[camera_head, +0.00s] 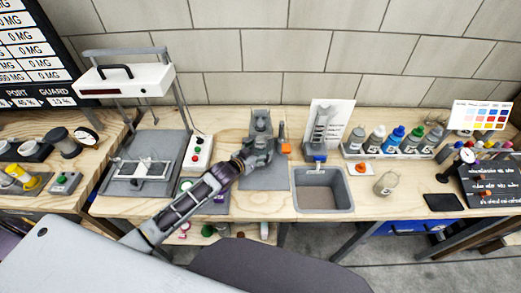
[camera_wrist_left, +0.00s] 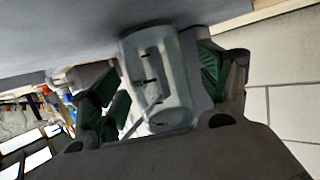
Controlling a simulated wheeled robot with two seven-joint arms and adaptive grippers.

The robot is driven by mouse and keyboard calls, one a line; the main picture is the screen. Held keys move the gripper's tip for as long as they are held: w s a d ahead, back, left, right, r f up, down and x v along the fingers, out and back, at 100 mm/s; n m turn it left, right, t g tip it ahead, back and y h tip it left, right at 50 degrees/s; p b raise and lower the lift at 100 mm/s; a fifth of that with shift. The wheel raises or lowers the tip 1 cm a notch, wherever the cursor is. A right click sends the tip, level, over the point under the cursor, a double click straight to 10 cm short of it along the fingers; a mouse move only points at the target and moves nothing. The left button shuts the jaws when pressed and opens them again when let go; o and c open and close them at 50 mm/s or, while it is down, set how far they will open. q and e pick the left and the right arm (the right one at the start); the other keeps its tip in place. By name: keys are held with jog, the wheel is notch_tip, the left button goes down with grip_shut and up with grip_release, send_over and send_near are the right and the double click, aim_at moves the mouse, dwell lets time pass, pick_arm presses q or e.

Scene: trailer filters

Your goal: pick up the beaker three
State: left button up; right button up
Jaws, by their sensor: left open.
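A clear beaker (camera_wrist_left: 156,85) with dark marks on its side shows in the left wrist view. It lies between the two green-padded fingers of my left gripper (camera_wrist_left: 160,78), with the fingers apart on either side of it. I cannot tell whether they touch it, nor read a number on it. In the head view my left gripper (camera_head: 262,150) is over the grey mat (camera_head: 265,180) on the middle of the bench, in front of a grey stand (camera_head: 261,120). The beaker cannot be made out there, as the gripper covers that spot. My right gripper is not in view.
A grey sink (camera_head: 323,205) is right of the mat. A rack of several bottles (camera_head: 395,152) stands behind, with a clear glass vessel (camera_head: 386,184) in front. Left are a white control box (camera_head: 198,152) and a framed press-like device (camera_head: 125,80). The wall is close behind.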

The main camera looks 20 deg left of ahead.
pick_arm(q)
jog(key=shift+w+d+f, duration=0.25)
jog(key=shift+w, duration=0.35)
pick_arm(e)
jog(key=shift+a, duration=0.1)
pick_arm(q)
jog(key=shift+c, duration=0.3)
jog(key=c, duration=1.3)
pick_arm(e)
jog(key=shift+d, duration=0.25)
pick_arm(q)
jog(key=shift+r, duration=0.15)
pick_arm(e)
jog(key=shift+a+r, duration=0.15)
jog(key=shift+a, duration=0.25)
pick_arm(q)
jog(key=shift+r+p, duration=0.7)
jog(key=shift+p, duration=0.15)
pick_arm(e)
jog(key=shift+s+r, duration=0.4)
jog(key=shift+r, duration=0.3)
pick_arm(q)
jog(key=shift+f, duration=0.1)
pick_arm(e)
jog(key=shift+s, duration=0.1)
